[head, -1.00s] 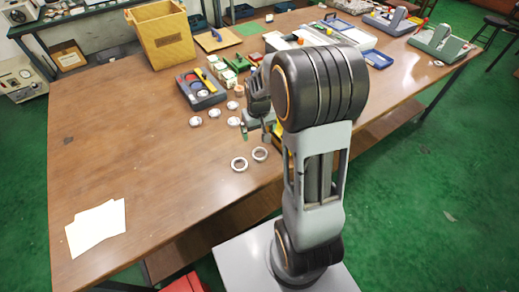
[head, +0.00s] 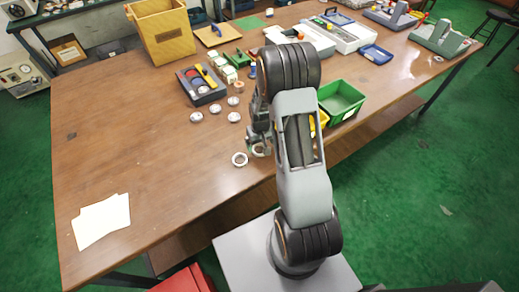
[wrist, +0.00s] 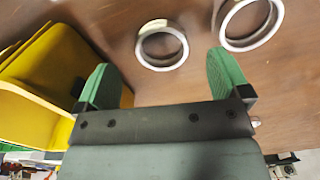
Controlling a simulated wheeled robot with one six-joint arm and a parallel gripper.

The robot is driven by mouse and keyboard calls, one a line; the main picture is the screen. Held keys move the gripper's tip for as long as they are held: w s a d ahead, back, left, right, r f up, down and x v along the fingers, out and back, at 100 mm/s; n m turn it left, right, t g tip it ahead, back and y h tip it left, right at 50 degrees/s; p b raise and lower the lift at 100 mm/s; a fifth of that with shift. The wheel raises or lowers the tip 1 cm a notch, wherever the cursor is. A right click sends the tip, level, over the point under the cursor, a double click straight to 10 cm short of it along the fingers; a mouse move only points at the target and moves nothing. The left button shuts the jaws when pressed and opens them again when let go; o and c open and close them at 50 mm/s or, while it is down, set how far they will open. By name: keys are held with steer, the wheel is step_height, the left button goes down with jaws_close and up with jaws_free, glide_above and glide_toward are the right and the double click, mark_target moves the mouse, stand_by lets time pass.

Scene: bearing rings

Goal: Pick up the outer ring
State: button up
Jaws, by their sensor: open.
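Two pale metal rings lie flat on the wooden table. One ring (head: 240,160) is clear in the head view; it looks wider in the wrist view (wrist: 249,43), at the top right. The other ring (wrist: 162,66) lies near the top middle of the wrist view, just beyond the gap between my fingers. I cannot tell for certain which is the outer ring. My gripper (wrist: 163,78) is open and empty, with green finger pads. In the head view my gripper (head: 259,142) hangs over the second ring and partly hides it.
A yellow bin (wrist: 35,75) is close to my left finger in the wrist view. A green bin (head: 342,98) stands right of my arm. Several silver discs (head: 215,108) and a dark tray (head: 200,86) lie farther back.

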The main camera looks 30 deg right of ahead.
mark_target(260, 149)
steer(key=shift+w+f+p, duration=0.1)
steer(key=shift+f+p, duration=0.35)
steer(key=shift+f, duration=1.6)
steer(key=shift+c, duration=0.3)
steer(key=c, duration=1)
steer(key=shift+r, duration=0.1)
